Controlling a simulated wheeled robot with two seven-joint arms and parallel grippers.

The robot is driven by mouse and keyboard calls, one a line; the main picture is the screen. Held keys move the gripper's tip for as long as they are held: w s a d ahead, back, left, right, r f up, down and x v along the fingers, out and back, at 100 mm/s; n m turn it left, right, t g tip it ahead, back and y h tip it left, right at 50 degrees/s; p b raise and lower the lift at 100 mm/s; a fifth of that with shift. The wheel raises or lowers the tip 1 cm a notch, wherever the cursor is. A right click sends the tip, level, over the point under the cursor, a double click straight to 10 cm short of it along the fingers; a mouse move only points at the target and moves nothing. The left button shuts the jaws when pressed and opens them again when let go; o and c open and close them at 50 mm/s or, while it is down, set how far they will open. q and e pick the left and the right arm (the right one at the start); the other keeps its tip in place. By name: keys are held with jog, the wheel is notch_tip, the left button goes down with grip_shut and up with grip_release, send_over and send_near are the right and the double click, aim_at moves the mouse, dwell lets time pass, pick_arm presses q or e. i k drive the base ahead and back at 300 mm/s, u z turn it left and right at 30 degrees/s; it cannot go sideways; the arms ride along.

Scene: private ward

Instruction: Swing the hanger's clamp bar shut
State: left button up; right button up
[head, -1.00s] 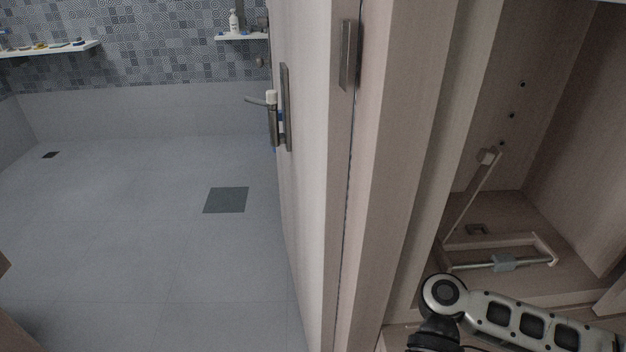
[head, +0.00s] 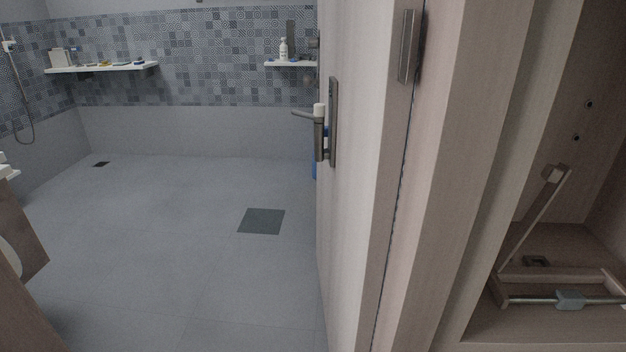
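The hanger (head: 540,276) is in the open wardrobe compartment at the right of the head view, low down near its floor. A pale, slim arm (head: 533,221) slants up to the right from its left end, with a small block at the top. Low down, a pale bar and a thin metal rod (head: 530,300) run to the right, and a grey block (head: 570,299) sits on the rod. I cannot tell for sure which piece is the clamp bar. Neither gripper shows in the head view.
The wardrobe's side panel (head: 450,150) stands left of the hanger. Beside it is an open door (head: 365,200) with a handle (head: 333,122). Left of the door is clear grey bathroom floor (head: 170,230), with shelves (head: 100,67) on the far wall and a brown cabinet at the left edge.

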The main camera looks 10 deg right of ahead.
aim_at(554, 176)
jog(key=k, duration=1)
jog(key=z, duration=2.75)
jog(key=k, duration=0.75)
jog(key=u, duration=1.35)
jog(key=i, duration=0.9)
jog(key=z, duration=0.1)
